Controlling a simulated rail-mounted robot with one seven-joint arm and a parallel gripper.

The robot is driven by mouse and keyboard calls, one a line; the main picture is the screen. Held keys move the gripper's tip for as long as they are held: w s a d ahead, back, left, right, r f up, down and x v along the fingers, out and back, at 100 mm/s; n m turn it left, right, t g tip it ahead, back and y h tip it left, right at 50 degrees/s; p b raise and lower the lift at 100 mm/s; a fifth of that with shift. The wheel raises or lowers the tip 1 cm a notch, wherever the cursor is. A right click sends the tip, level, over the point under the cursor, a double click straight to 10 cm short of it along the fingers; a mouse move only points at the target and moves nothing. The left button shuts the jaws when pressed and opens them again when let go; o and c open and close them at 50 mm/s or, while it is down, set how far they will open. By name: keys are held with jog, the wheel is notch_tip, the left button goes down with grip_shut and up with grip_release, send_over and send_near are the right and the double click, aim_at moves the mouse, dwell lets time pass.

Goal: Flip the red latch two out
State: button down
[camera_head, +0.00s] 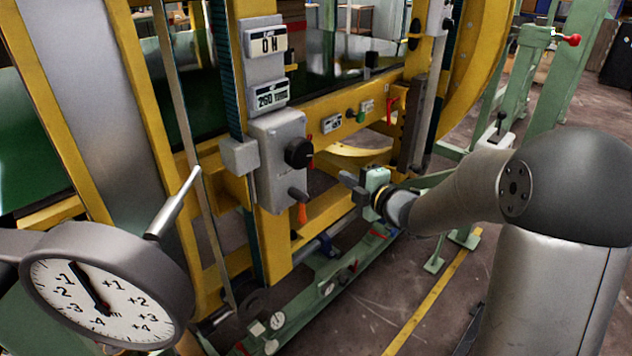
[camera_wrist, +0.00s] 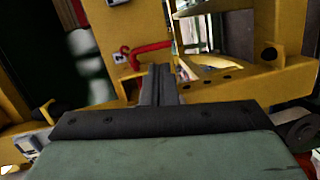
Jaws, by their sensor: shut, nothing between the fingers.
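My gripper (camera_head: 350,187) is in front of the yellow frame in the head view, with its fingers pointing left toward the machine. In the wrist view the dark fingers (camera_wrist: 160,72) are together and hold nothing. A red bent handle (camera_wrist: 152,47) on a yellow plate lies just beyond the fingertips there. I cannot tell whether they touch it. In the head view a red latch (camera_head: 390,108) is on the yellow beam, above and right of my gripper. An orange-red lever (camera_head: 302,213) hangs below the grey control box, to the left. Which one is latch two is not clear.
The grey control box (camera_head: 280,155) with a black knob (camera_head: 298,153) stands left of my gripper. A round dial gauge (camera_head: 108,285) fills the lower left. A green floor rail (camera_head: 310,300) runs below. Open floor (camera_head: 385,290) lies at the lower middle.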

aim_at(313, 166)
jog(key=n+y, duration=0.1)
jog(key=a+y, duration=0.1)
jog(key=n, duration=0.1)
jog(key=shift+s+a+f+n+g+y+b, duration=0.25)
jog(key=shift+s+f+n+g+y+b, duration=0.05)
jog(key=shift+f+g+y+b, duration=0.1)
jog(key=x, duration=1)
jog(key=shift+w+d, duration=0.1)
jog(key=w+d, duration=0.2)
jog(key=shift+w+d, duration=0.2)
jog(key=shift+w, duration=0.1)
